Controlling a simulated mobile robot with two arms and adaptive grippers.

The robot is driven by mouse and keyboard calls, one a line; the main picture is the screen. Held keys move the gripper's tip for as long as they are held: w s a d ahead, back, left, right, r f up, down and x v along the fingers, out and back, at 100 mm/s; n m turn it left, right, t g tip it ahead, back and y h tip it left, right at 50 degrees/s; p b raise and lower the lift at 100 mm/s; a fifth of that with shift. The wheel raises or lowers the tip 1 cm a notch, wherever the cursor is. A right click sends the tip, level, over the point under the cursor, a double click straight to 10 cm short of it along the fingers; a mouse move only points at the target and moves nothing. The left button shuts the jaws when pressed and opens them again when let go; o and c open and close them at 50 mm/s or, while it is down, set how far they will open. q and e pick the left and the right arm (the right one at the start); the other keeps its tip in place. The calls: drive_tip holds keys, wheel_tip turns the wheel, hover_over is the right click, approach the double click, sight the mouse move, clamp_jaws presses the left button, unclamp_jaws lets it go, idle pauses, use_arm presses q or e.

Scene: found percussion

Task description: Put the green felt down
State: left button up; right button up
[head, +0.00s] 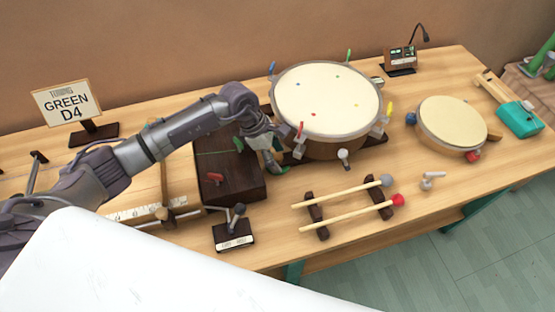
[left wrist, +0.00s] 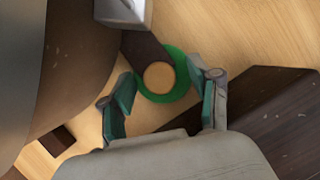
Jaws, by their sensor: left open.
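The green felt (left wrist: 181,92) shows in the left wrist view as a green round with a tan circle in its middle. I cannot tell whether that circle is a hole or a wooden piece. It lies between the dark wooden box and the big drum, beside a dark wooden strip. In the head view a bit of green (head: 281,170) shows just below my left gripper (head: 270,158). In the left wrist view my left gripper (left wrist: 160,105) is open, its teal-padded fingers apart on either side of the felt's near edge. My right gripper is out of view.
The big drum (head: 325,98) with coloured tuning keys stands right of my left gripper. The dark wooden box (head: 232,182) is at its left. Two mallets (head: 345,208) rest on a rack in front. A sign (head: 68,101) reads "TUNING GREEN D4". A smaller drum (head: 453,122) stands right.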

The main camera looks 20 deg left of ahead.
use_arm(q)
clamp_jaws()
drive_tip(key=shift+r, duration=0.2)
